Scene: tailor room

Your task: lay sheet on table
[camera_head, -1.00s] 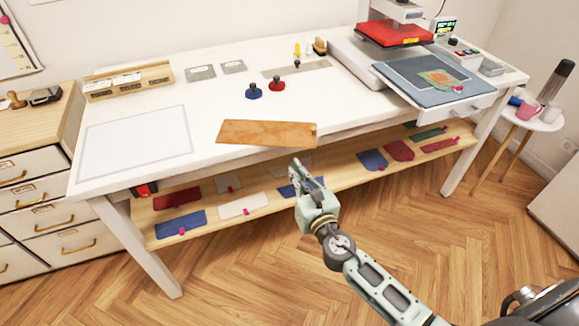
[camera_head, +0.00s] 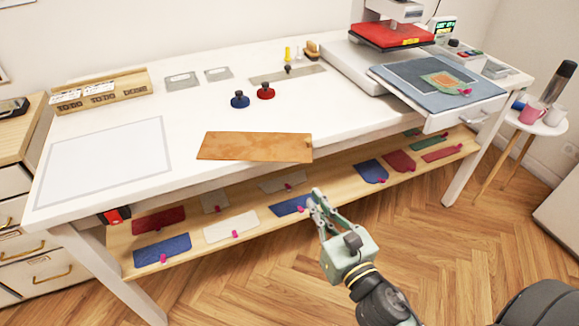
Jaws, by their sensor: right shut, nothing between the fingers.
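A brown leather-like sheet (camera_head: 254,146) lies flat at the front edge of the white table (camera_head: 345,119), near its middle. Its front edge lies along the table's front edge, and I cannot tell whether it overhangs. My right gripper (camera_head: 317,203) is shut and empty in front of the table, below and to the right of the brown sheet and apart from it. Its fingertips overlap a blue piece (camera_head: 288,206) on the lower shelf in the picture; I cannot tell whether they touch it. My left gripper is not in view.
A marked rectangle (camera_head: 105,160) on the table's left is bare. Blue (camera_head: 239,100) and red (camera_head: 265,91) knobbed tools stand behind the sheet. A press (camera_head: 391,35) stands at the right. The lower shelf (camera_head: 330,177) holds several coloured pieces with pink tabs.

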